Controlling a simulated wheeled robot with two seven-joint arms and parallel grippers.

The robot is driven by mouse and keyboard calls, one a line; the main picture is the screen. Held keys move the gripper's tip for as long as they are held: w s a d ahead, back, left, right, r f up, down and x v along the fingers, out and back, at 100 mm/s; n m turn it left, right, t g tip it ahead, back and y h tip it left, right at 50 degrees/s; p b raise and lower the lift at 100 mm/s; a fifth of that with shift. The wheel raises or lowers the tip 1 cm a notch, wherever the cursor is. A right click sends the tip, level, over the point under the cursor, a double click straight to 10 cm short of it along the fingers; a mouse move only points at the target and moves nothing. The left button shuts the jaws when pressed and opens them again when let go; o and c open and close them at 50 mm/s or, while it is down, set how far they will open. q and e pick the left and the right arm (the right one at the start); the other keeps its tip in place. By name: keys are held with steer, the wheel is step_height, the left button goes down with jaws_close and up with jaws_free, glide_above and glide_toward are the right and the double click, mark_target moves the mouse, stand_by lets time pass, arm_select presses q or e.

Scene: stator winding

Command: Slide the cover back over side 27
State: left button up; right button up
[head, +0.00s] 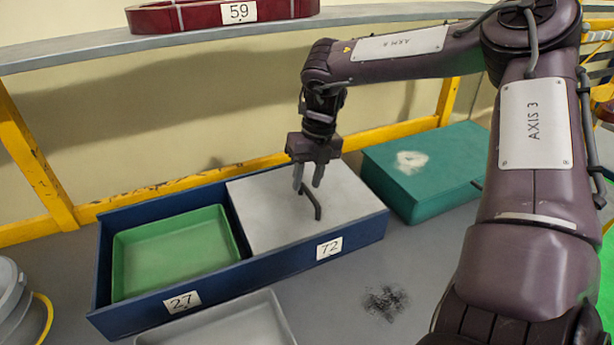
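A long blue box (231,284) stands on the grey table with two sides, labelled 27 (182,301) and 72 (329,247). The flat grey cover (265,212) lies over side 72, at the right. Side 27, at the left, is uncovered and shows a green tray (172,254) inside. A dark handle (317,208) stands up from the cover. My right gripper (308,187) points down at the far end of the handle. Its two fingers are apart, and contact with the handle is unclear. My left gripper is out of view.
A teal box (425,170) stands close to the blue box's right end. A grey tray (220,322) lies in front. A red object labelled 59 (218,14) sits on the shelf (90,52) behind. A dark smudge (386,302) marks the clear table at front right.

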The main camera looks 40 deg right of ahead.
steer(key=shift+f, duration=0.15)
steer(key=shift+a, duration=0.1)
steer(key=shift+c, duration=0.4)
jaws_close()
